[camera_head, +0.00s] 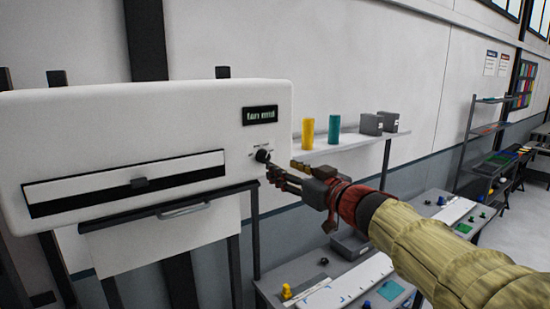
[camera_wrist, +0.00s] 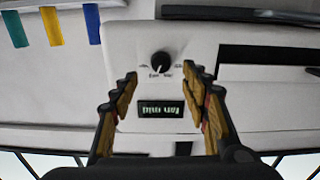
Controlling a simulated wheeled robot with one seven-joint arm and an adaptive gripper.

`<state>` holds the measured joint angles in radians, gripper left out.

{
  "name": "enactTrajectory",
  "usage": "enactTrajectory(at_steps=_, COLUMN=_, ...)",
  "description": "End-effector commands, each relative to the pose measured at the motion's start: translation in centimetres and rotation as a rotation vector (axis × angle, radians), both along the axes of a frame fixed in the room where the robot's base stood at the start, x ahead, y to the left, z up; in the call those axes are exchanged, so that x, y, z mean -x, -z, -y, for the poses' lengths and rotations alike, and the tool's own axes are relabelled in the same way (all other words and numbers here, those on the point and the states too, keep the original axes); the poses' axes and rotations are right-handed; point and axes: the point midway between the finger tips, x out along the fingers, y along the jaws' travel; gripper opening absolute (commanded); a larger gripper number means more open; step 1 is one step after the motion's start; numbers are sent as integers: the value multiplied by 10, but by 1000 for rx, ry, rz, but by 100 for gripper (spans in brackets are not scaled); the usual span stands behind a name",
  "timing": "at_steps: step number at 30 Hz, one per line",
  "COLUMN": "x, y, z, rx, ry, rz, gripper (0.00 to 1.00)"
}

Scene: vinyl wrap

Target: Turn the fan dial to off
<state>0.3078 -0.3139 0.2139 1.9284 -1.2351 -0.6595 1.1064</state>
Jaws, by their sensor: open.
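The fan dial (camera_head: 262,156) is a small black round knob on the right of the white machine's front (camera_head: 150,105). It also shows in the wrist view (camera_wrist: 161,61), with small printed labels around it too small to read. A black display (camera_head: 260,114) above it seems to read "fan mid"; it appears upside down in the wrist view (camera_wrist: 160,109). My gripper (camera_head: 280,168) is open and empty, close in front of the dial. In the wrist view the fingertips (camera_wrist: 160,74) stand on either side of the dial, apart from it in the picture. I cannot tell the remaining depth.
The machine has a long dark slot (camera_head: 130,183) left of the dial. A wall shelf (camera_head: 345,147) on the right bears a yellow cylinder (camera_head: 307,133), a teal cylinder (camera_head: 334,129) and grey boxes (camera_head: 371,124). Cluttered worktables (camera_head: 345,277) stand below my arm.

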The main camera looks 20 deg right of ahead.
Motion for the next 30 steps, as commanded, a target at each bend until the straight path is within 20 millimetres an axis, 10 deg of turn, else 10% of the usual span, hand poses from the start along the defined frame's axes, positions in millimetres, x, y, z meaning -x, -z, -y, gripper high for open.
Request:
enactTrajectory(at_steps=18, x=-64, y=-2, z=-23, rx=-46, ry=-6, rz=-9, gripper=46)
enactTrajectory(at_steps=30, x=-73, y=-2, z=-26, rx=-44, ry=-5, rz=-8, gripper=46)
